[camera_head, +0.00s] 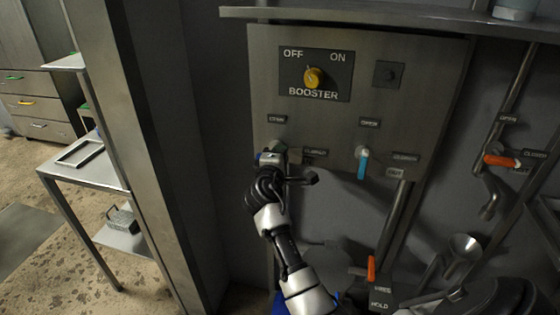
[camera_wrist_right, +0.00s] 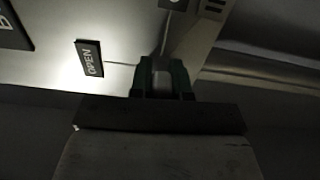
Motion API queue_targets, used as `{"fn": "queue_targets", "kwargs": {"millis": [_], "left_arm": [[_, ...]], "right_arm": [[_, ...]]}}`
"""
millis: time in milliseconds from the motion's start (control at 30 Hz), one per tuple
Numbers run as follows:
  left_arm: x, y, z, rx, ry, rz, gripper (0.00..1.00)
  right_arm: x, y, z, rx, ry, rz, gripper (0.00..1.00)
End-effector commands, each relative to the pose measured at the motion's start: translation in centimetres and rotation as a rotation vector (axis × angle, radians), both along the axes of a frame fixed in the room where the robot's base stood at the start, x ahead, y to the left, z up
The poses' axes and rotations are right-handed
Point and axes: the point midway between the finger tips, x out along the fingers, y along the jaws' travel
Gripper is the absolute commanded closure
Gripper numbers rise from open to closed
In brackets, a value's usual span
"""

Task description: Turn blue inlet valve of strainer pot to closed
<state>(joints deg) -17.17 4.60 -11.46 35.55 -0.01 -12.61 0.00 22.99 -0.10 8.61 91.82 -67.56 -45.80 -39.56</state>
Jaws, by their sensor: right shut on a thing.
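My right gripper (camera_head: 270,158) is at the left valve position on the grey panel, below an OPEN label (camera_head: 277,119) and left of a CLOSED label (camera_head: 315,152). It is shut on a valve handle, mostly hidden; only a speck of blue shows at the jaws. In the right wrist view the fingers (camera_wrist_right: 162,78) close around a greyish part, with the OPEN label (camera_wrist_right: 90,65) beside them. A second valve with a light-blue handle (camera_head: 362,165) stands to the right, its handle pointing down. I cannot tell the held handle's exact angle. My left gripper is out of view.
The yellow BOOSTER knob (camera_head: 314,77) is above. An orange lever (camera_head: 500,160) is on the right, and another orange handle (camera_head: 371,268) is low, near a metal funnel (camera_head: 465,245). A steel post (camera_head: 135,130) and table (camera_head: 85,165) stand left.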

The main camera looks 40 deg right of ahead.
Motion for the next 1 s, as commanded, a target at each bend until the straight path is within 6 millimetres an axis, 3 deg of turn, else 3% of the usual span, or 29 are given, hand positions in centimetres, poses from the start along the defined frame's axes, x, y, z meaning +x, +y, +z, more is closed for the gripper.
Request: {"fn": "queue_targets", "kwargs": {"millis": [200, 733, 767, 800, 900, 1000], "left_arm": [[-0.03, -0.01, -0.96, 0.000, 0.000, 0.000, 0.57], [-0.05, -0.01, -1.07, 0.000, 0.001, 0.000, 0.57], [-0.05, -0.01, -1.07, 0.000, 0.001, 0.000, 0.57], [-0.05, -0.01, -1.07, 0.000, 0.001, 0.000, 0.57], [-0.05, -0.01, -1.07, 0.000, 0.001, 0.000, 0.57], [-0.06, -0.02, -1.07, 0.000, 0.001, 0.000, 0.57]], "right_arm": [[-0.02, 0.06, -0.44, 0.048, -0.050, 0.000, 1.00], [-0.02, 0.07, -0.39, 0.064, -0.066, 0.000, 1.00], [-0.02, 0.06, -0.40, 0.064, -0.066, 0.000, 0.81], [-0.02, 0.06, -0.40, 0.064, -0.067, 0.000, 0.75], [-0.01, 0.05, -0.35, 0.062, -0.067, 0.000, 0.60], [-0.01, 0.04, -0.30, 0.061, -0.067, 0.000, 0.57]]}}
